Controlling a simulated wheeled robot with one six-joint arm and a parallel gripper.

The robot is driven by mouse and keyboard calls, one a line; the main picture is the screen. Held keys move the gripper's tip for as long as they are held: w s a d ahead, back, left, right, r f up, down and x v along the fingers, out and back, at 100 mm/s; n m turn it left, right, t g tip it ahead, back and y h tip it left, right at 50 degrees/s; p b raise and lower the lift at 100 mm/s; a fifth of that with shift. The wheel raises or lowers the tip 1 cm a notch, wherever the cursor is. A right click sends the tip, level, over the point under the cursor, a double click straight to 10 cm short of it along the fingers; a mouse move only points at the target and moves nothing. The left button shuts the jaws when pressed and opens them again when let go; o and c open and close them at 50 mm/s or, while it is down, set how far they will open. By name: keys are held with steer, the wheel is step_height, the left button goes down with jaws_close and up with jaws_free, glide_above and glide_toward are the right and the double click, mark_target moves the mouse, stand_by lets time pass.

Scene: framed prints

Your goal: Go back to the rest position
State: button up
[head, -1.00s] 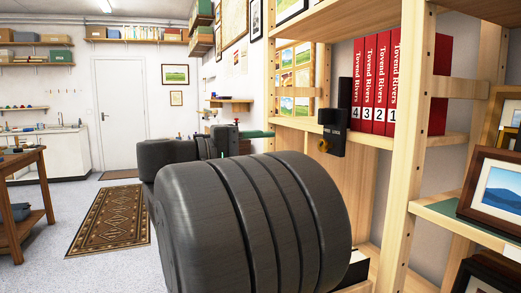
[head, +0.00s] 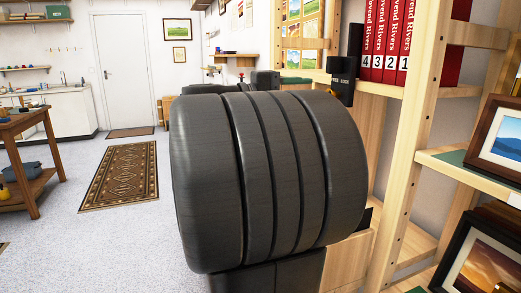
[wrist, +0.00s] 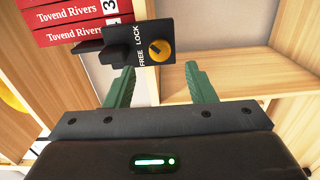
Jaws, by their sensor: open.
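My gripper (wrist: 158,88) shows in the wrist view with its two green fingers apart and nothing between them. A black lock block (wrist: 152,42) with a yellow round knob and the words FREE and LOCK is just beyond the fingertips, apart from them as far as I can tell. In the head view the block (head: 341,80) is fixed near the red binders. My own dark arm fills the middle of the head view and hides the gripper there.
Red binders (head: 388,40) marked Tovend Rivers stand on the wooden shelf (head: 408,105) at right. Framed prints (head: 500,135) stand on lower shelves at the right edge. A wooden table (head: 30,120) is at left. The floor around the patterned rug (head: 122,175) is open.

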steer(key=x, duration=0.6)
steer(key=shift+d, duration=0.2)
steer(key=shift+a, duration=0.1)
steer(key=v, duration=1.3)
steer(key=w+d+n+p, duration=0.4)
steer(key=d+n+p, duration=0.8)
steer(key=p, duration=0.8)
steer(key=n, duration=0.3)
steer(key=shift+w+d+p, duration=0.2)
steer(key=shift+p, duration=0.15)
stand_by(0.3)
steer(key=shift+f+n, duration=0.1)
steer(key=shift+n, duration=0.2)
